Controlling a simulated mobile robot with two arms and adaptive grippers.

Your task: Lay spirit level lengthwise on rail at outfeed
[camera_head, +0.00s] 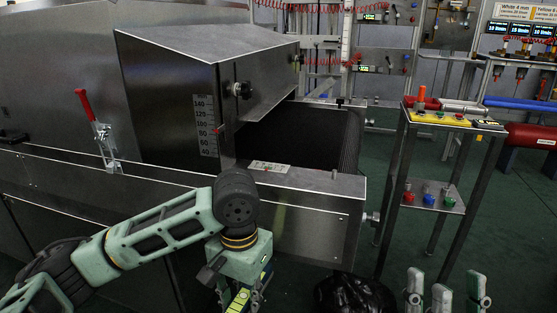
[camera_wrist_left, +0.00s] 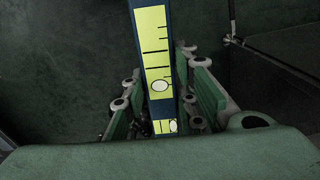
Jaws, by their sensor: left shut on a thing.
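The spirit level (camera_wrist_left: 152,55), a dark blue bar with yellow marked faces and pale oval vials, stands out between my left gripper's fingers in the left wrist view. In the head view only small yellow parts of it (camera_head: 238,300) show at the bottom edge. My left gripper (camera_head: 247,295) is shut on it, hanging in front of the dryer and below the rail. The rail (camera_head: 315,181) is the flat metal ledge along the near side of the outfeed belt, with a small label on it. My right gripper (camera_head: 450,288) is open and empty, fingers up, at the bottom right.
The dark outfeed belt (camera_head: 290,137) lies behind the rail, under the metal hood (camera_head: 210,60). A red-handled clamp (camera_head: 100,130) is on the dryer's side. A small stand (camera_head: 440,120) with tools is to the right. A black bag (camera_head: 350,293) lies on the floor below the rail end.

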